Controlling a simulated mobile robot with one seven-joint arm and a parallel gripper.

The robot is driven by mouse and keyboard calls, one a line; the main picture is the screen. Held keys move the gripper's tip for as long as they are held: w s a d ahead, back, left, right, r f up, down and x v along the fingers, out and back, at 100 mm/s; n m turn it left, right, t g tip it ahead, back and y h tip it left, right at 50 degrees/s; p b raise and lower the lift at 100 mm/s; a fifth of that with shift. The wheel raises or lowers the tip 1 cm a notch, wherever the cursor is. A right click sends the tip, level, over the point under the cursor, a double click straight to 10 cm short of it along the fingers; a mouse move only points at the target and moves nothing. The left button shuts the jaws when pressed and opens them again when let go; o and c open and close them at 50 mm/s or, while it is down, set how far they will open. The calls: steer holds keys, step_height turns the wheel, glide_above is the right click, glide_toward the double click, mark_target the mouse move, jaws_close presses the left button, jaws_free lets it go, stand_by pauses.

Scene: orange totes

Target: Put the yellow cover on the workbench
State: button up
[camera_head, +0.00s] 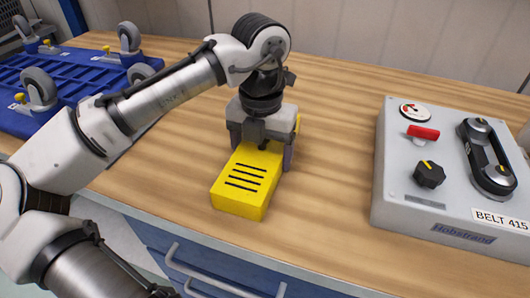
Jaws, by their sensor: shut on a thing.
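The yellow cover (247,181) is a box-like piece with several dark slots on its top face. It is at the middle of the view, over the front part of the wooden workbench (330,165). My gripper (262,140) points down and is shut on the cover, with its fingers at the cover's far part. The cover looks low over the bench top. I cannot tell whether it touches the wood. My gripper hides the cover's far end.
An upturned blue dolly (70,75) with grey wheels is at the back left. Bench around the cover is clear. Blue drawers (190,258) are below the front edge.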

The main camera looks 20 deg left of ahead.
steer(key=o, duration=1.2)
steer(key=shift+f, duration=0.15)
step_height(320, 180, up, 12)
steer(key=shift+r+p, duration=0.2)
steer(key=shift+p, duration=0.75)
